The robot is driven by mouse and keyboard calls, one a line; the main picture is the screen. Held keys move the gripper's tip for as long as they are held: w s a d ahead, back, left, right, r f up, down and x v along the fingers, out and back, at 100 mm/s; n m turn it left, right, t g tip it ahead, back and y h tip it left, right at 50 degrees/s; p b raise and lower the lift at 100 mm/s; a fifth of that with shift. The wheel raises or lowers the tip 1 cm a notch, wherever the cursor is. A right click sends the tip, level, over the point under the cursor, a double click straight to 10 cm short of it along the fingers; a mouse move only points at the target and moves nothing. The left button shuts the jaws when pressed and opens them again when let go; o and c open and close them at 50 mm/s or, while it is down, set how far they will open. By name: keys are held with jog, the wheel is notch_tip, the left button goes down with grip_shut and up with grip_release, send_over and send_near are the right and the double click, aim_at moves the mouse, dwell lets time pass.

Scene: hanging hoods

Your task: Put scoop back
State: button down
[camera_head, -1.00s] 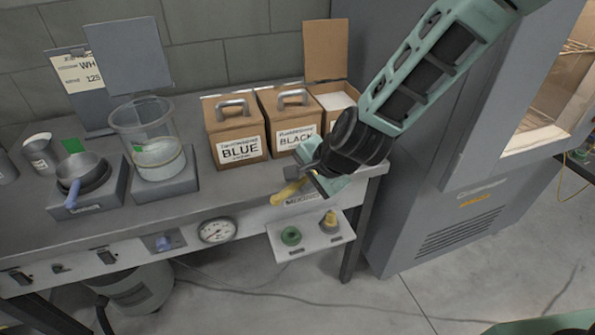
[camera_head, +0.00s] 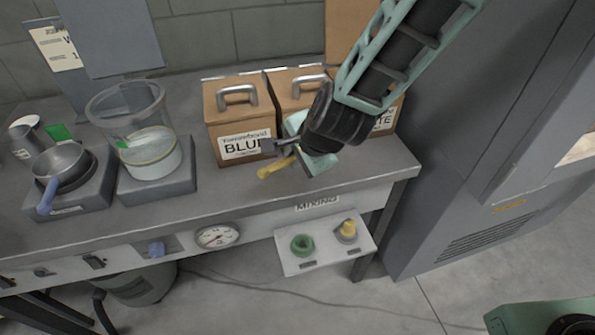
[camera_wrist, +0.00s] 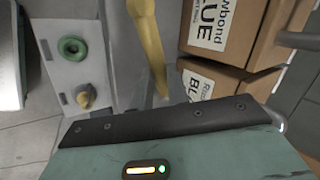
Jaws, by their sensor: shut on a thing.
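My gripper (camera_head: 284,150) is shut on the yellow scoop (camera_head: 275,168). It holds the scoop in front of the blue-labelled box, near the bench's front edge. In the head view the scoop points down and left; its other end is hidden by the gripper. In the wrist view the yellow scoop (camera_wrist: 148,42) runs up from the gripper's edge, and the fingertips are hard to see.
Cardboard boxes stand behind my gripper: BLUE (camera_head: 238,125), a middle one (camera_head: 285,90), and one ending in TE (camera_head: 386,120). A clear jar (camera_head: 125,105) and pan (camera_head: 62,165) stand left.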

notch_tip(320, 180, down, 4)
jog(key=shift+f, duration=0.2)
jog(key=c, duration=1.4)
grip_release()
jog(key=shift+b, duration=0.3)
jog(key=shift+o, duration=0.2)
